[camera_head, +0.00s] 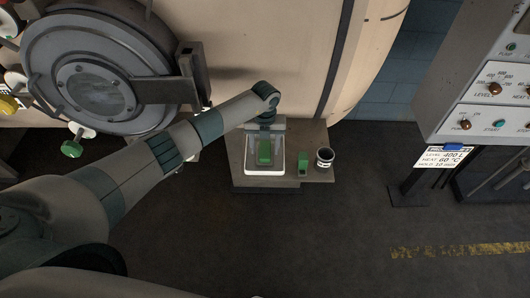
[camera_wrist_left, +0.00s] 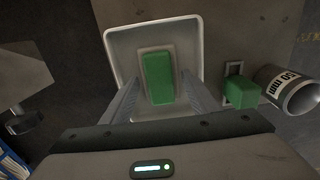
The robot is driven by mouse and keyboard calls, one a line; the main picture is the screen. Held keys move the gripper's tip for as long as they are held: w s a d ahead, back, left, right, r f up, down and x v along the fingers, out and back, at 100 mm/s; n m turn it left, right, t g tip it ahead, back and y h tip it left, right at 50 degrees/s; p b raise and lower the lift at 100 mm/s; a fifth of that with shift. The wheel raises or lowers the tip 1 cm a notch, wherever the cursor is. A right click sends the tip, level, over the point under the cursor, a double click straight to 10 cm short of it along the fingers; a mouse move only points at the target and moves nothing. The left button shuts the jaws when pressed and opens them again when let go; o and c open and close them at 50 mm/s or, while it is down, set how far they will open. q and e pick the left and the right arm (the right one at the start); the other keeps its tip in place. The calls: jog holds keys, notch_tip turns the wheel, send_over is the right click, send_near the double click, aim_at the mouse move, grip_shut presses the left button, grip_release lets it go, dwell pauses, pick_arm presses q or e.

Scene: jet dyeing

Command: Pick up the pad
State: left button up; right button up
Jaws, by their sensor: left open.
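The pad looks like a green block (camera_head: 264,152) lying in a white tray (camera_head: 264,171) on a small table. In the left wrist view the green pad (camera_wrist_left: 158,78) lies in the white tray (camera_wrist_left: 117,45), on a greyish base. My left gripper (camera_head: 266,138) is over the tray. In the left wrist view its two fingers (camera_wrist_left: 158,92) are open, one on each side of the pad's near part. I cannot tell whether they touch it. My right gripper is not in view.
Right of the tray, a second green block (camera_head: 302,158) stands near a grey cup (camera_head: 324,158) with a white label. The table (camera_head: 316,173) ends close beyond the cup. A large round machine door (camera_head: 97,92) is at left, a control panel (camera_head: 490,90) at right.

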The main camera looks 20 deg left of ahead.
aim_at(265, 149)
pick_arm(q)
jog(key=shift+c, duration=0.6)
jog(key=c, duration=1)
jog(key=shift+r, duration=0.15)
jog(key=shift+w+r+b, duration=0.1)
jog(key=shift+r+b, duration=0.4)
notch_tip(265, 149, up, 2)
jog(key=shift+r+b, duration=0.15)
jog(key=shift+b, duration=0.6)
jog(key=s+d+r+b, duration=0.1)
jog(key=s+d+r, duration=0.1)
jog(key=d, duration=0.1)
jog(key=s+d+r+b, duration=0.2)
jog(key=d+r, duration=0.1)
jog(key=s+d+r+b, duration=0.1)
jog(key=s+d+r, duration=0.1)
jog(key=d, duration=0.1)
jog(key=shift+s+d+r, duration=0.25)
jog(key=shift+s+d, duration=0.05)
jog(key=shift+d, duration=0.1)
